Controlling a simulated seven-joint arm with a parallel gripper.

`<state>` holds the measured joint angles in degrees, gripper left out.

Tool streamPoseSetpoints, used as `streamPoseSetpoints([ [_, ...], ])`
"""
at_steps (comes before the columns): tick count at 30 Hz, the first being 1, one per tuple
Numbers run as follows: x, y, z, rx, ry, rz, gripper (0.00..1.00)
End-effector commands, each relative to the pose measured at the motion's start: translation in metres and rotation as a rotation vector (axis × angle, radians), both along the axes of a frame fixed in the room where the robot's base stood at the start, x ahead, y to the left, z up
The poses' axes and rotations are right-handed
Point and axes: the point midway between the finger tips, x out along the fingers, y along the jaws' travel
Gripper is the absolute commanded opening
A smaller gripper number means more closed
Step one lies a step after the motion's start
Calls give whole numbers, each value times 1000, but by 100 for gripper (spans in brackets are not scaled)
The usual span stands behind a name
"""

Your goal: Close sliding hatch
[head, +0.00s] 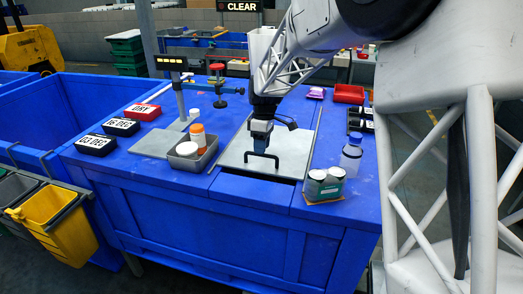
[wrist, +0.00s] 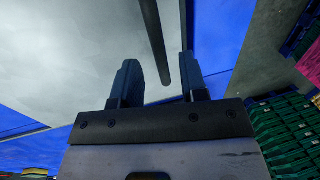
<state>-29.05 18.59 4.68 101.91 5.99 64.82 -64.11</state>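The sliding hatch (head: 287,150) is a flat grey metal plate set in the blue table top. A narrow dark gap shows along its front edge. Its black bar handle (head: 263,157) stands near that front edge. My gripper (head: 261,138) points down over the plate, just behind and above the handle in the head view. In the wrist view my gripper (wrist: 160,82) has its two dark fingers well apart, with the black handle bar (wrist: 155,40) reaching toward the space between them. Neither finger visibly touches the bar. The plate (wrist: 80,50) fills the left of that view.
A grey tray (head: 211,157) with an orange-and-white bottle (head: 198,138) stands left of the hatch. Cans (head: 324,184) and a clear bottle (head: 351,155) stand to the right. A scale-like post (head: 180,100) and labelled black boxes (head: 96,144) are further left.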

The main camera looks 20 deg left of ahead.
Motion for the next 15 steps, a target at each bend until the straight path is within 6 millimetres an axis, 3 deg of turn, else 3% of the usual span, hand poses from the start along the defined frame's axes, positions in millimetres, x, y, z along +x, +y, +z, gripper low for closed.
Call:
streamPoseSetpoints([
  [6,-3,0,-15,0,0,0,40],
  [15,-3,0,-18,0,-1,0,40],
])
